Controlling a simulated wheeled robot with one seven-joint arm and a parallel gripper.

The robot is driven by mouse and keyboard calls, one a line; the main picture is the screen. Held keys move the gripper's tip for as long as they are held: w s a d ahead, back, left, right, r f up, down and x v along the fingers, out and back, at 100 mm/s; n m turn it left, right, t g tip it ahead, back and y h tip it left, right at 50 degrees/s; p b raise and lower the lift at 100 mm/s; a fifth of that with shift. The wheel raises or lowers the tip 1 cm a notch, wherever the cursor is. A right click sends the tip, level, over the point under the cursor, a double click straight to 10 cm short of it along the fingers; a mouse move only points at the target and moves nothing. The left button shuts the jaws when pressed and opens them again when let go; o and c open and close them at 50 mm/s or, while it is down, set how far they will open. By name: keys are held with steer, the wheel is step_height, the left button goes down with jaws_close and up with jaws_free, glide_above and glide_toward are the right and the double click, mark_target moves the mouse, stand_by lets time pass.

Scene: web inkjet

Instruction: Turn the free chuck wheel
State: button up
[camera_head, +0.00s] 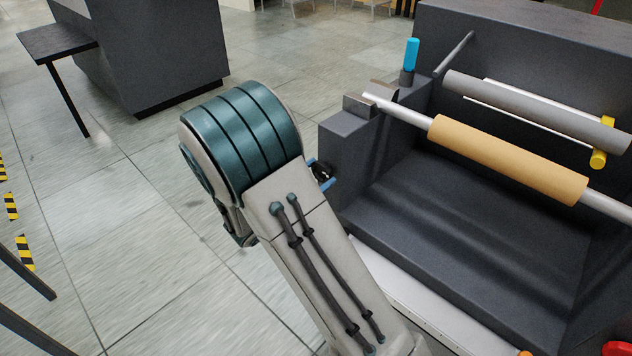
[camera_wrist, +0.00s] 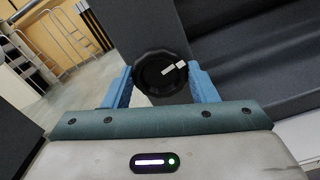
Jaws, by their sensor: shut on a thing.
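The chuck wheel (camera_wrist: 153,80) is a black round knob with a ribbed rim and a white mark on its face. In the wrist view it sits on the dark machine between the two blue fingers of my gripper (camera_wrist: 160,88), which is shut on it from both sides. In the head view the wheel (camera_head: 322,173) shows only partly, on the left end of the machine. My gripper's blue fingertips show beside it there, and my arm hides the rest. The white mark points to the upper right in the wrist view.
The dark machine (camera_head: 350,150) carries a tan paper roll (camera_head: 505,160) on a metal shaft and a grey roller (camera_head: 530,108) behind it. A blue-topped post (camera_head: 411,55) stands at its left corner. A dark cabinet (camera_head: 150,50) stands at the back left. The tiled floor between is open.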

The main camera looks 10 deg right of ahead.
steer(key=m+b, duration=0.6)
steer(key=shift+f, duration=0.3)
steer(key=m+b, duration=0.2)
steer(key=b, duration=0.1)
steer(key=shift+r+m, duration=0.15)
steer(key=shift+m, duration=0.25)
steer(key=shift+r, duration=0.1)
steer(key=o, duration=1)
steer(key=shift+c, duration=0.2)
steer(key=shift+a, duration=0.1)
steer(key=p+v, duration=0.1)
steer(key=v, duration=1.2)
steer(key=shift+s+a+p, duration=0.3)
steer(key=shift+p, duration=0.1)
